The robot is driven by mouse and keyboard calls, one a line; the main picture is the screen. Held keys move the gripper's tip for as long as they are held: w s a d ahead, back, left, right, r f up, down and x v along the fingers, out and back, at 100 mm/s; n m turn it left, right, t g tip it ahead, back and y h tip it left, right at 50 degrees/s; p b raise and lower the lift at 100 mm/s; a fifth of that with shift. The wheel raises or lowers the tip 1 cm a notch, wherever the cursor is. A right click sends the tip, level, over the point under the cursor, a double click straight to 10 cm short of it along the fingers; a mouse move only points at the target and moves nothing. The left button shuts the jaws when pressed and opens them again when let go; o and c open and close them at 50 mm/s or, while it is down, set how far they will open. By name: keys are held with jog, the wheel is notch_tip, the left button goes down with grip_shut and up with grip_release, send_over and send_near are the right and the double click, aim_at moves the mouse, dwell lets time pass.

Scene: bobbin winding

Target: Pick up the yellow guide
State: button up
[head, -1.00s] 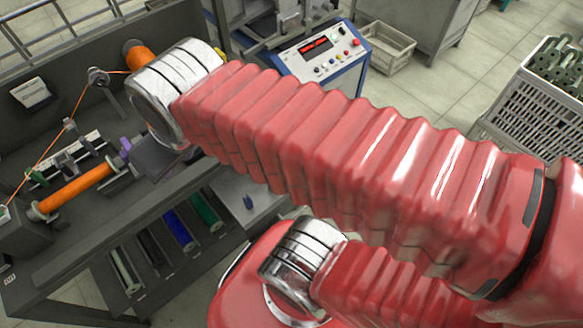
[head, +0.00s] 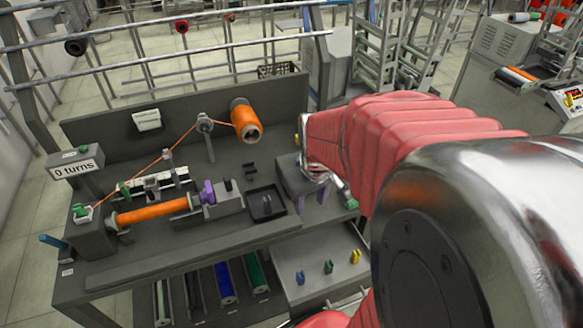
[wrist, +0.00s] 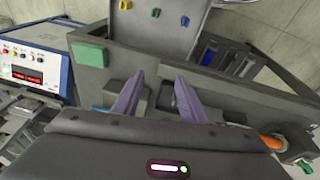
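The yellow guide (head: 355,256) stands on a pale grey tray (head: 297,247) below the right end of the bench, beside a green guide (head: 328,267) and a blue guide (head: 300,277). The yellow guide also shows near the top edge of the wrist view (wrist: 155,12). My gripper (head: 311,203) is at the bench's right end, above and to the left of the yellow guide in the head view. In the wrist view, its two purple fingers (wrist: 160,80) are apart with nothing between them, well short of the guides.
The bench carries a winder with an orange bobbin (head: 153,212), an orange spool (head: 245,120) and a small black tray (head: 265,203). A counter (head: 75,168) reads "0 turns". Coloured rolls (head: 222,280) lie under the bench, left of the tray.

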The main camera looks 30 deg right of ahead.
jog(key=s+d+f+g, duration=0.1)
jog(key=s+d+f, duration=0.2)
jog(key=d+f, duration=0.5)
jog(key=m+g+y, duration=0.1)
send_over(357, 252)
notch_tip(357, 252, down, 8)
jog(key=r, duration=0.1)
jog(key=shift+w+d+f, duration=0.1)
jog(key=shift+d+f, duration=0.1)
jog(key=shift+f, duration=0.05)
jog(key=shift+f, duration=4.3)
jog(key=shift+f, duration=0.1)
jog(key=shift+a+f, duration=0.2)
jog(key=shift+f, duration=2.3)
